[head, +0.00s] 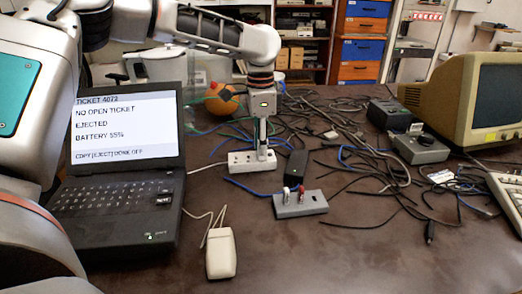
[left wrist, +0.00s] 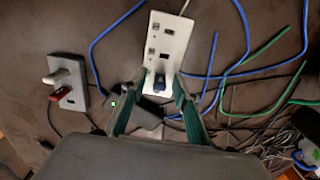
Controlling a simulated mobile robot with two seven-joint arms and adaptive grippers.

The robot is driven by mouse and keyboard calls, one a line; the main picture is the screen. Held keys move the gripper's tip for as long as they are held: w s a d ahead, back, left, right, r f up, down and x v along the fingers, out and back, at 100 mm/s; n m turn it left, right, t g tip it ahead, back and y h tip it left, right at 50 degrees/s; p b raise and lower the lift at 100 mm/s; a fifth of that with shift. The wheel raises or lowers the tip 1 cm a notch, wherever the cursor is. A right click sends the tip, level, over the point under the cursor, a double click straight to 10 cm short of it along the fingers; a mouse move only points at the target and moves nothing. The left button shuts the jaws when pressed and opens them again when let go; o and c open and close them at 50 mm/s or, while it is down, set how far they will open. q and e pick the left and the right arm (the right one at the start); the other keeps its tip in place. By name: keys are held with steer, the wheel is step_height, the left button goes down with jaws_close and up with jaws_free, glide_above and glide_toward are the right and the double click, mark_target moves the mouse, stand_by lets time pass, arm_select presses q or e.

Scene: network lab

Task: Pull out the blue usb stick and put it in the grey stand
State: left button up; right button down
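The white USB hub (head: 242,164) lies on the dark table in the head view; it also shows in the left wrist view (left wrist: 172,28). The blue usb stick (left wrist: 160,83) stands in the near end of the hub. My left gripper (head: 265,155) points down over the hub. In the left wrist view its fingers (left wrist: 160,77) are open, one on each side of the stick, with gaps visible. In the head view the gripper hides the stick. The grey stand (head: 308,206) holds a white stick and a red stick (left wrist: 62,94). My right gripper is not in view.
A laptop (head: 115,190) at left shows "NO OPEN TICKET" and "EJECTED". A white mouse (head: 221,254) lies in front. Many cables (head: 375,160) cover the middle and right. The front right table is mostly clear.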

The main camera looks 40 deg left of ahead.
arm_select(q)
steer(key=shift+c, duration=0.4)
jaws_close()
steer(key=shift+r, duration=0.1)
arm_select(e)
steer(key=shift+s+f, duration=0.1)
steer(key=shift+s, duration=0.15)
